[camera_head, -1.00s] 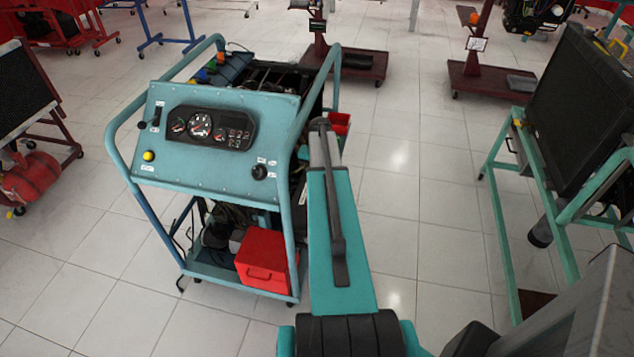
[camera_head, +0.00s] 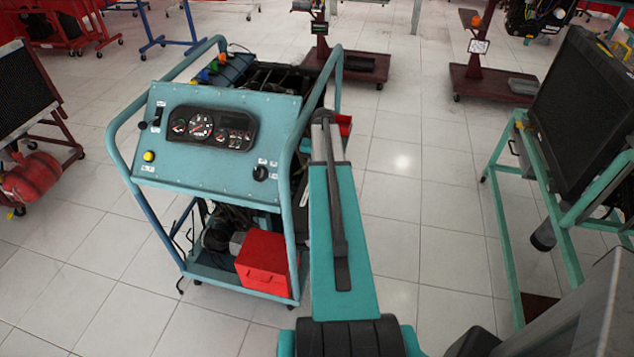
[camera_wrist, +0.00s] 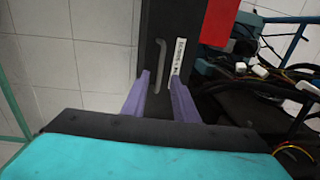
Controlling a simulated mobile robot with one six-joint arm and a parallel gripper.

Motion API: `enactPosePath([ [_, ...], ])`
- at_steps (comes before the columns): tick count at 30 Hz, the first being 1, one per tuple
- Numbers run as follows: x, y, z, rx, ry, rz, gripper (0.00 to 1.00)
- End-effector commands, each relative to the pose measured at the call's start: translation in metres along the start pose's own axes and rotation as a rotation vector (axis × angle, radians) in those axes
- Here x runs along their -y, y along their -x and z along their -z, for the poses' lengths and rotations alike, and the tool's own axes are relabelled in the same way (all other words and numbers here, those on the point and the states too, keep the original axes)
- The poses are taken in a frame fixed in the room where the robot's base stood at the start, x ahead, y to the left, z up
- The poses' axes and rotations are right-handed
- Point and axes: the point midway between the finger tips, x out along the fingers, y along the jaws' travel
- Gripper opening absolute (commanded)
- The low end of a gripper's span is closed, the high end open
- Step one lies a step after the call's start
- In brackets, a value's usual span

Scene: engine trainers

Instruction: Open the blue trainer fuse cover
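The blue trainer (camera_head: 215,180) stands left of centre in the head view, with a gauge panel on its sloped top. In the wrist view a dark panel (camera_wrist: 192,20) with a grey bar handle (camera_wrist: 158,66) and a white label (camera_wrist: 180,55) lies ahead of my gripper; it looks like the fuse cover and appears closed. My gripper (camera_wrist: 161,78) has two purple fingers spread apart, with the handle's lower end showing just beyond and between the tips. I cannot tell whether they touch it. In the head view my arm hides the gripper and this panel.
Wires and hoses (camera_wrist: 265,75) crowd the trainer's right in the wrist view. A red part (camera_wrist: 219,22) sits beside the dark panel. A red box (camera_head: 264,262) is on the trainer's lower shelf. A green-framed stand (camera_head: 500,165) is at right; tiled floor between is clear.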

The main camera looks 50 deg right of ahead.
Motion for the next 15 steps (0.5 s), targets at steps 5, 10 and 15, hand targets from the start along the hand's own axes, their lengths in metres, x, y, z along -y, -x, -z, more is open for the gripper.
enactPosePath([
  [5, -0.001, 0.019, 0.000, -0.001, -0.001, 0.001, 0.26],
  [10, -0.001, 0.031, 0.000, -0.001, -0.001, 0.001, 0.26],
  [15, -0.001, 0.035, 0.000, 0.001, -0.001, 0.000, 0.26],
])
